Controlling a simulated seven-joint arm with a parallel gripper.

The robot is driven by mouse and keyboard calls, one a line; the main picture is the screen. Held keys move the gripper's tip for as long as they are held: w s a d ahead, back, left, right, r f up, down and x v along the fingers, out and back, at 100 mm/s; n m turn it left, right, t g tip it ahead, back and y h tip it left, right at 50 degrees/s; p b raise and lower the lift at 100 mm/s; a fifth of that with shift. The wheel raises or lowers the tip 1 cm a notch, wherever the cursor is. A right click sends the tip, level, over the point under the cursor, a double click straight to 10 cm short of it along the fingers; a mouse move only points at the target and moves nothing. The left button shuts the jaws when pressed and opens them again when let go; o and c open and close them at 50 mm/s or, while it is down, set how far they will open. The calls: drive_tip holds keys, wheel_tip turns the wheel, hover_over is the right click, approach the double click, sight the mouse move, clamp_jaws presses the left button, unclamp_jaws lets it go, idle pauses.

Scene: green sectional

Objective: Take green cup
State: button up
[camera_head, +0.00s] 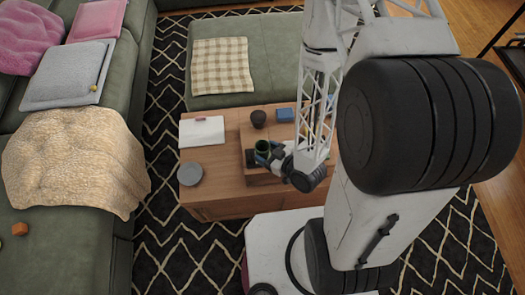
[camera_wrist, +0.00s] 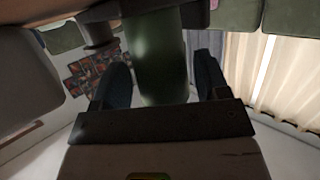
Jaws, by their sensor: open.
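The green cup (camera_head: 262,146) stands on the wooden table, at the edge of my gripper (camera_head: 266,157). In the wrist view the green cup (camera_wrist: 160,60) fills the space between the two dark blue fingers of my gripper (camera_wrist: 160,80). One finger is on each side of it, with a narrow gap showing at the right. The jaws are open. In the head view my gripper and wrist hide part of the cup's lower body, and whether a finger touches it cannot be told.
A dark round pot (camera_head: 258,119) and a blue box (camera_head: 285,115) stand just behind the cup. A white notebook (camera_head: 201,132) and a grey plate (camera_head: 190,174) lie to the left on the table (camera_head: 215,155). A green ottoman (camera_head: 270,60) is behind, and a sofa is at left.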

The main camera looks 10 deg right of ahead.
drive_tip(key=shift+x, duration=0.95)
drive_tip(key=c, duration=0.7)
drive_tip(key=shift+r, duration=0.15)
drive_tip(key=shift+r, duration=4.8)
